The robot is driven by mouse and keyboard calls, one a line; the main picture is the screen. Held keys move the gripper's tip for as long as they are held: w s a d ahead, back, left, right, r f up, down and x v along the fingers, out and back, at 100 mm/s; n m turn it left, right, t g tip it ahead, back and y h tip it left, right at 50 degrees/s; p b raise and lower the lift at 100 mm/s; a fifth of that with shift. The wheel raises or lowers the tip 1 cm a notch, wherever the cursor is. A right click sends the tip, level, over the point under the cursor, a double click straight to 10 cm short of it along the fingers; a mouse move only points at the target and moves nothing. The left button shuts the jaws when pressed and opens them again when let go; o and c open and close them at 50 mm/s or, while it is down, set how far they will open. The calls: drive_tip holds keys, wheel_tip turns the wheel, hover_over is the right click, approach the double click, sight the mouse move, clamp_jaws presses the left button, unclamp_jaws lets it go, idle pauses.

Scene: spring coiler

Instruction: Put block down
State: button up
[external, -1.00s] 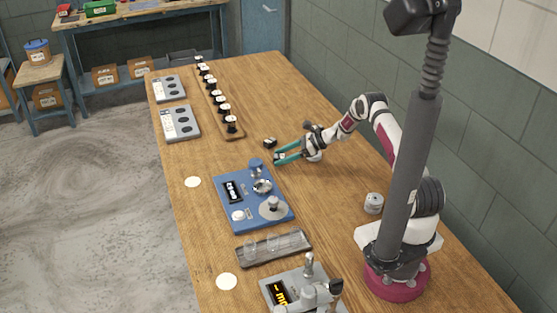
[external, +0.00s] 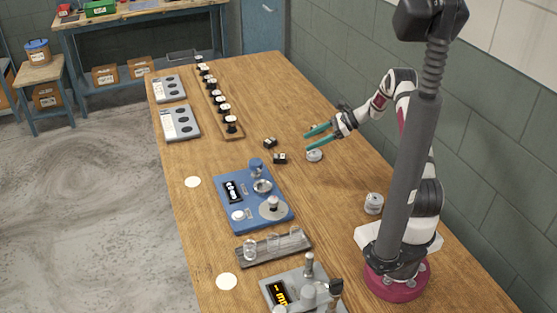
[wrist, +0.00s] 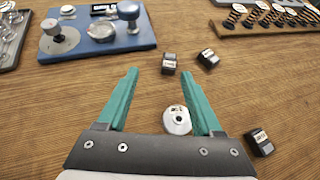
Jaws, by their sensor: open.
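A small black block with a pale label (external: 280,158) rests on the wooden table. It shows in the wrist view (wrist: 169,63) just ahead of the fingertips, apart from them. A second black block (external: 270,142) lies close beside it, also in the wrist view (wrist: 208,60). A third black block (wrist: 258,143) lies to the right of my gripper in the wrist view. My gripper (external: 307,142), with teal fingers, is open and empty above the table, to the right of the first two blocks. In the wrist view, its fingers (wrist: 161,75) are spread with nothing between the tips.
A round silver weight (external: 314,155) sits on the table below my gripper. A blue device (external: 227,205) with knobs stands to the left. A wooden rack (external: 233,134) of several springs lies at the back.

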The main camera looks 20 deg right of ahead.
drive_tip(key=s+a+r+n+g+h, duration=0.2)
drive_tip(key=s+a+r+n, duration=0.15)
drive_tip(key=s+r, duration=0.45)
drive_tip(key=s+a+r+n+g+h, duration=0.25)
drive_tip(key=s+r+n, duration=0.3)
drive_tip(key=s, duration=0.35)
drive_tip(key=s+d+n+h, duration=0.2)
drive_tip(key=s+n, duration=0.1)
drive_tip(key=s, duration=0.7)
drive_tip(key=s+d+n+h, duration=0.1)
drive_tip(key=s+n+h, duration=0.2)
drive_tip(key=s, duration=0.7)
drive_tip(key=shift+s+d+r+n, duration=0.15)
drive_tip(key=shift+s+d+n, duration=0.1)
drive_tip(key=shift+d+n, duration=0.15)
drive_tip(key=shift+o, duration=0.3)
drive_tip(key=shift+t, duration=0.25)
